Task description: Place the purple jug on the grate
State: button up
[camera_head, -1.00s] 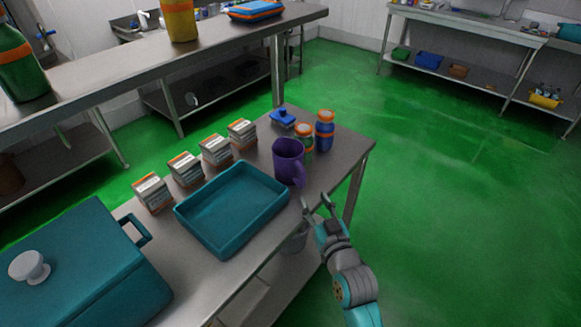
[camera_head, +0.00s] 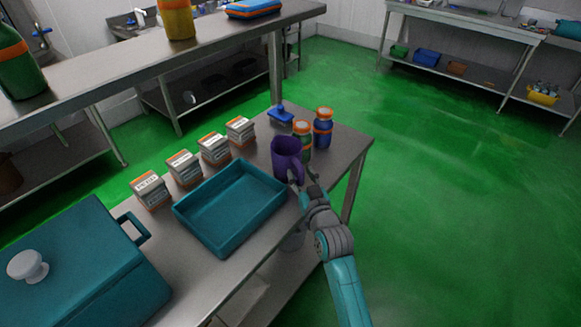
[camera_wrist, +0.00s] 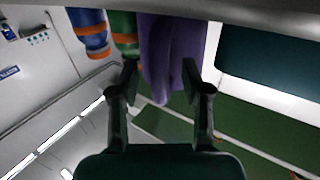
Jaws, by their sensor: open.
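The purple jug (camera_head: 286,158) stands upright on the steel table, beside the far right corner of the teal tray. My gripper (camera_head: 303,180) is at the jug's near right side, where its handle is. In the wrist view my gripper (camera_wrist: 158,78) has its two fingers apart, with part of the purple jug (camera_wrist: 172,45) between and just beyond them. The fingers do not appear closed on it. I cannot make out a grate in these frames.
The teal tray (camera_head: 185,210) lies left of the jug. Bottles with orange caps (camera_head: 323,127) stand close behind and right of it. Several small cartons (camera_head: 214,148) line the table's far side. A large teal box (camera_head: 90,262) stands at near left.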

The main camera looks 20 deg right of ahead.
grip_shut()
dwell(0.3)
